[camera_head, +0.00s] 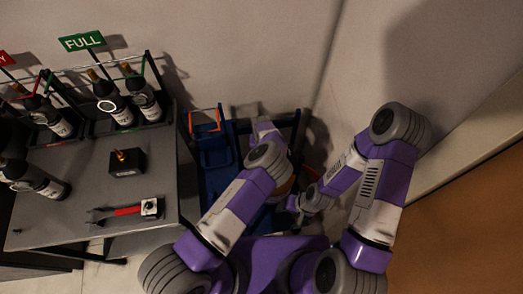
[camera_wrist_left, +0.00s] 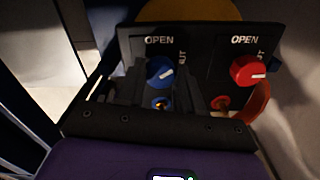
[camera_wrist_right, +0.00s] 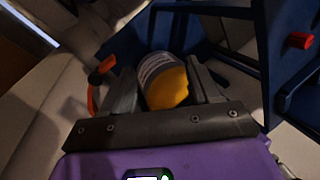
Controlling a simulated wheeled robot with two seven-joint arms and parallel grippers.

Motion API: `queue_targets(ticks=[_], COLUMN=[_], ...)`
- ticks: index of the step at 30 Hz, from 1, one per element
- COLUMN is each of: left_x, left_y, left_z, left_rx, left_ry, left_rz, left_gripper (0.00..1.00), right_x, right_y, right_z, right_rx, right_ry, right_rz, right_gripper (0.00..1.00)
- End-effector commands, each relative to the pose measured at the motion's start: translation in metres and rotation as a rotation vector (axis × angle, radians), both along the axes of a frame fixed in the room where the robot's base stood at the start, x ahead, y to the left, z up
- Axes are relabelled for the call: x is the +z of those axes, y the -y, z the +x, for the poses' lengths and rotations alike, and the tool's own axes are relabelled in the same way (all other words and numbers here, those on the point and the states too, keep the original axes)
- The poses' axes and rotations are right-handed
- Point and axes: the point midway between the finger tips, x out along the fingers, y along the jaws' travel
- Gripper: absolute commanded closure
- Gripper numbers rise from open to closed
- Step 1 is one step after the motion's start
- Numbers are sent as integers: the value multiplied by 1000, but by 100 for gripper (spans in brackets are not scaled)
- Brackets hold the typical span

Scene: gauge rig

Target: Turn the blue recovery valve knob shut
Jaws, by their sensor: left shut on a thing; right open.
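The blue knob (camera_wrist_left: 159,71) sits on a dark panel (camera_wrist_left: 205,42) below an OPEN label. A second label to its right is partly hidden and only its last letters show. The knob's white mark points roughly right, toward that label. My left gripper (camera_wrist_left: 160,80) is shut on the blue knob, one finger on each side. My right gripper (camera_wrist_right: 160,75) is open, with a grey and yellow cylinder (camera_wrist_right: 167,82) showing beyond and between its fingers. In the head view my right gripper (camera_head: 297,204) is low beside the blue frame; the left one is mostly hidden.
A red knob (camera_wrist_left: 246,71) sits on the panel to the right of the blue one. A blue frame (camera_head: 214,160) stands against the wall. The grey bench (camera_head: 75,215) at left carries bottles, a black block (camera_head: 126,163) and a red-handled tool (camera_head: 126,210).

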Motion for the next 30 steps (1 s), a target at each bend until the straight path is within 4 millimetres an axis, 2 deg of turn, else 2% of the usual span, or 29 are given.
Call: queue_targets(ticks=[15,30], left_x=[0,0], left_y=[0,0], left_z=[0,0], left_rx=[-431,-587], left_ry=[-1,-2], left_rz=[-1,-1], left_gripper=[95,95], right_x=[10,12], right_y=[0,0], right_z=[0,0], right_rx=[0,0], right_ry=[0,0], right_rz=[0,0], right_gripper=[39,39])
